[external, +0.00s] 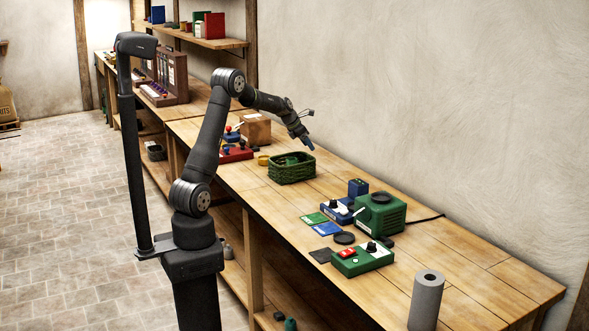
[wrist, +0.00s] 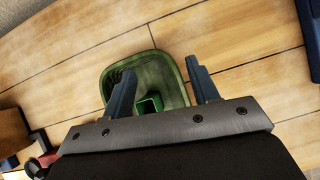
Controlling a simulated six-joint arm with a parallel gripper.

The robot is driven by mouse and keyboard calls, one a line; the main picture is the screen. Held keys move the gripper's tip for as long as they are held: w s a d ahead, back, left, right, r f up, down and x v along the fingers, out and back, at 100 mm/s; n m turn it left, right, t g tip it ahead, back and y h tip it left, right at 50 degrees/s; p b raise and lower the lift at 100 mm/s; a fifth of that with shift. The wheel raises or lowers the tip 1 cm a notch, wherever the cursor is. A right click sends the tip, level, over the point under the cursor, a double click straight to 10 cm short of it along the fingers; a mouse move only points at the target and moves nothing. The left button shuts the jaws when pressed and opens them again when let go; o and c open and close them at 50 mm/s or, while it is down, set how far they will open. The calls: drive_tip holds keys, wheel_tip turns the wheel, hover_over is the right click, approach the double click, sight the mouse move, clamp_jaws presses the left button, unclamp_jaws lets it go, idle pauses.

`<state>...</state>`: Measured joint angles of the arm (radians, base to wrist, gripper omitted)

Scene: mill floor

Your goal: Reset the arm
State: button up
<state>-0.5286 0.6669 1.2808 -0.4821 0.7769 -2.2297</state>
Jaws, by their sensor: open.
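My gripper (external: 306,142) is open at the end of my raised arm, above the wooden bench. In the wrist view its two blue-grey fingers (wrist: 164,88) are spread apart with nothing between them at their tips. Below it is a green basket (external: 292,172), which also shows in the wrist view (wrist: 112,76). A small green object (wrist: 150,103) lies inside the basket; in the external view only part of it shows above the rim. My gripper is apart from the basket, above it and slightly right in the external view.
The bench (external: 450,262) carries a green machine (external: 381,214), a green box with a red switch (external: 362,259), blue and green cards and a grey cylinder (external: 426,300). A cardboard box (external: 256,128) and a red device (external: 236,155) stand behind the basket. The wall (external: 430,90) rises behind the bench.

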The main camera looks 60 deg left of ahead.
drive_tip(key=w+d+m+h, duration=0.15)
drive_tip(key=w+d, duration=0.35)
drive_tip(key=d, duration=0.6)
drive_tip(key=w+d+m+g+h, duration=0.1)
drive_tip(key=w+d+m, duration=0.25)
drive_tip(key=d, duration=0.75)
drive_tip(key=w+d+m+h, duration=0.1)
drive_tip(key=w+d, duration=0.4)
drive_tip(key=d, duration=0.6)
drive_tip(key=s+d+m+g+h, duration=0.1)
drive_tip(key=s+d+m, duration=0.1)
drive_tip(key=d, duration=1.5)
drive_tip(key=s+d+m+g+h, duration=0.1)
drive_tip(key=s+d+m, duration=0.1)
drive_tip(key=d, duration=1.6)
drive_tip(key=shift+s+d+m+g, duration=0.3)
drive_tip(key=shift+m+g, duration=0.1)
drive_tip(key=shift+m, duration=0.5)
drive_tip(key=shift+o, duration=0.3)
drive_tip(key=shift+f, duration=0.1)
